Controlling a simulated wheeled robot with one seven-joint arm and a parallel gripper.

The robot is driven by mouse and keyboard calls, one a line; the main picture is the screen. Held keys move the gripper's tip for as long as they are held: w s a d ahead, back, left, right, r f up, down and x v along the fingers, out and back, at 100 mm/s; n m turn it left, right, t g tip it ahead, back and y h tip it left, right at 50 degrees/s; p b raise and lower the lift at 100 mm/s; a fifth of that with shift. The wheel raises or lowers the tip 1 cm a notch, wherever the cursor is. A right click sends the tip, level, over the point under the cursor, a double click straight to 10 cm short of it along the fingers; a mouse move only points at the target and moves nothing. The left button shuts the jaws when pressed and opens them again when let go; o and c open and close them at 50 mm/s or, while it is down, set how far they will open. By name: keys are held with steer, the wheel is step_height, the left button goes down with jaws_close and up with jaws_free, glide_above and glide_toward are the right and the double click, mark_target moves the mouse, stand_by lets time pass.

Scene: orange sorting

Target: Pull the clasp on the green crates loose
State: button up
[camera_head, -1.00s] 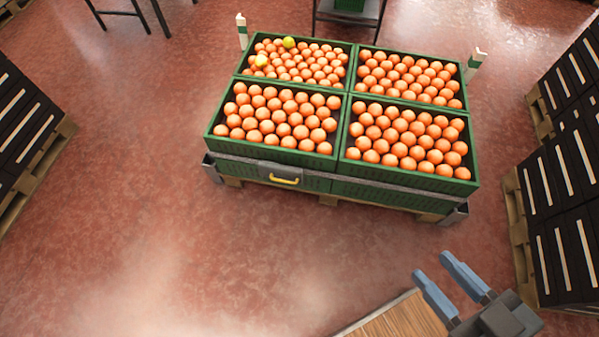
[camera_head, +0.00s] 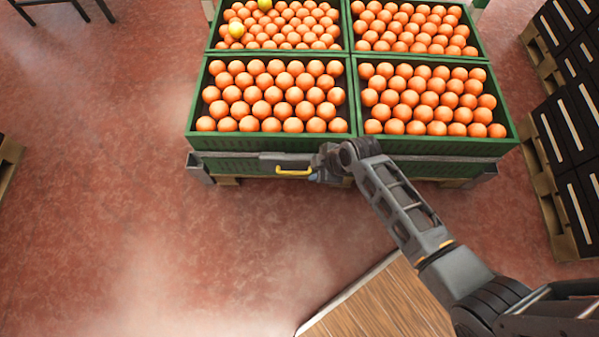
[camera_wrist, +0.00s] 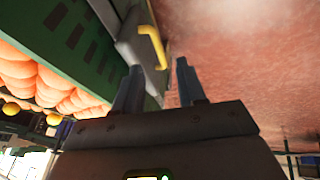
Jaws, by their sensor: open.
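The green crates (camera_head: 235,143) are full of oranges, with a grey strap (camera_head: 222,157) along the front. The clasp is a grey block with a yellow handle (camera_head: 294,171) on the strap. In the wrist view the yellow handle (camera_wrist: 152,44) juts from the clasp's grey body (camera_wrist: 129,37), beside the green crate wall (camera_wrist: 88,42). My gripper (camera_wrist: 159,73) is open and empty. Its two fingers point at the handle, which lies just beyond the tips, nearer the left finger in the picture. In the head view my wrist partly hides the clasp's right end.
The crates stand on a wooden pallet. Stacked black crates (camera_head: 568,125) on pallets stand at the right. The red floor (camera_head: 130,230) in front and to the left is clear. Two yellow fruits lie among the oranges in the far-left crate.

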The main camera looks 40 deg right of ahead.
mark_target(297, 172)
steer(key=shift+n+g+y, duration=0.3)
steer(key=shift+n, duration=0.1)
steer(key=shift+w+r+b+x, duration=0.1)
steer(key=shift+w+b+x, duration=0.35)
steer(key=shift+x, duration=1.15)
steer(key=shift+w+r+b+x, duration=0.15)
steer(key=shift+b+x, duration=0.5)
steer(key=shift+x, duration=0.9)
steer(key=shift+w+r+b+x, duration=0.1)
steer(key=shift+w+b+x, duration=0.35)
steer(key=shift+x, duration=1.15)
steer(key=shift+s, duration=0.15)
jaws_close()
